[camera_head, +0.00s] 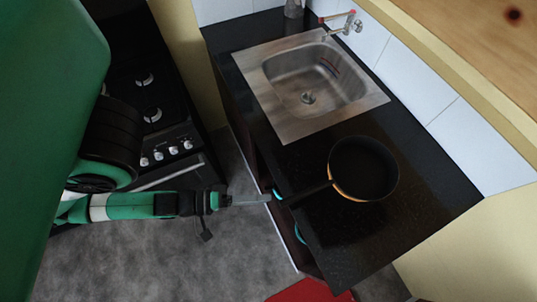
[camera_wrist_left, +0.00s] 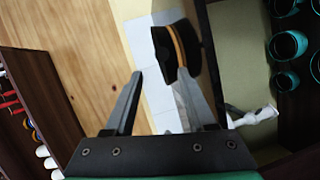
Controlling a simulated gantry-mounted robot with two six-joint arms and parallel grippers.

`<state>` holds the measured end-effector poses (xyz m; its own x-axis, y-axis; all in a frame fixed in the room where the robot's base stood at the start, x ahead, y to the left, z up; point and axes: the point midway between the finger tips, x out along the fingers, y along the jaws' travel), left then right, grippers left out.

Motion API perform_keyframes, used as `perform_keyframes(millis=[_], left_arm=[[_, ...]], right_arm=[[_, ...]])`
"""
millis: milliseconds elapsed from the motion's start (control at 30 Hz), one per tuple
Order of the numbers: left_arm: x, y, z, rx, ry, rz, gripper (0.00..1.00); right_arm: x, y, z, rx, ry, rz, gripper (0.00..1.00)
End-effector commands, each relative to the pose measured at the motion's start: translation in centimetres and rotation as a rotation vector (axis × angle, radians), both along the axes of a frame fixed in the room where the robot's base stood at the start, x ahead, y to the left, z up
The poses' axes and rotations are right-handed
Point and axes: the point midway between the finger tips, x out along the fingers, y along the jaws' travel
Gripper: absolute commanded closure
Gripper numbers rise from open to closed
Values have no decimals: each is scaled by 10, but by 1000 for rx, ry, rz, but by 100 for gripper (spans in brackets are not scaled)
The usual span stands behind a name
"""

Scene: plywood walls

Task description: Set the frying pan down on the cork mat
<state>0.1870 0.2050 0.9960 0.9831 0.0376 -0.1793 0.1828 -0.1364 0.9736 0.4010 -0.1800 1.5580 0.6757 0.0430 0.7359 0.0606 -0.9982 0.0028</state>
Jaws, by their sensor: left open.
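The black frying pan (camera_head: 364,168) is over the dark countertop, in front of the sink, with its handle (camera_head: 308,193) pointing left toward my left gripper. An orange-brown band shows along its lower left side. In the left wrist view the pan (camera_wrist_left: 168,55) shows its band beyond the right-hand finger. My left gripper (camera_head: 262,198) is by the counter's left edge, close to the handle's end. Its fingers (camera_wrist_left: 165,90) are apart, with nothing clearly between them. I cannot make out a separate cork mat; it may be hidden under the pan. My right gripper is not in view.
A steel sink (camera_head: 310,85) with a tap (camera_head: 346,24) is set in the counter (camera_head: 400,225). A black stove (camera_head: 150,110) stands left across the grey floor. Teal-rimmed dark vessels (camera_wrist_left: 288,45) show in the wrist view. The counter's near end is clear.

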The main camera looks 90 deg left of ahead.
Motion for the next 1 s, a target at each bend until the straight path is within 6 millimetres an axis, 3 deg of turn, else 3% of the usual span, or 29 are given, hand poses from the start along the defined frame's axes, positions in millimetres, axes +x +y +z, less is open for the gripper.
perform_keyframes(millis=[200,567,667,767,867,967,1000], left_arm=[[-17,-1,1,1,-1,1,44],[-17,-1,2,1,-2,1,44],[-8,0,5,20,-20,-1,44],[21,3,15,86,-69,-7,44],[67,6,37,198,-145,-11,44],[128,9,81,357,-253,-6,44],[152,9,104,427,-299,1,44]], right_arm=[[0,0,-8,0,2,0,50],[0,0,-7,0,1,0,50],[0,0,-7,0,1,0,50],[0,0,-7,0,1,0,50],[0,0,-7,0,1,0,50],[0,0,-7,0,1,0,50],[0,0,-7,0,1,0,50]])
